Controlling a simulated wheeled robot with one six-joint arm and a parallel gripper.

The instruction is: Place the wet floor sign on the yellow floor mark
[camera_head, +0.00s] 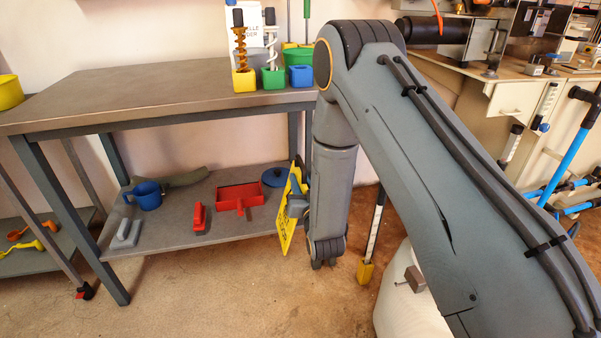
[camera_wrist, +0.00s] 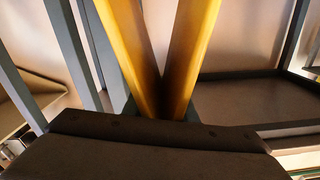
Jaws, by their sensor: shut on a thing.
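The wet floor sign (camera_head: 291,210) is a yellow panel with dark print, seen nearly edge-on and tilted in the head view, just in front of the right end of the workbench's lower shelf. My gripper (camera_head: 298,205) is shut on the sign; its fingertips are mostly hidden by the sign and my wrist. In the wrist view the sign (camera_wrist: 191,55) shows as two yellow panels forming a narrow V, close to the camera. I cannot make out the yellow floor mark in either view.
A grey workbench (camera_head: 150,95) stands at left. Its lower shelf (camera_head: 165,232) holds a blue mug (camera_head: 146,196), a red dustpan (camera_head: 238,196) and other tools. A pole with a yellow foot (camera_head: 365,272) stands near my arm. The brown floor (camera_head: 215,300) in front is clear.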

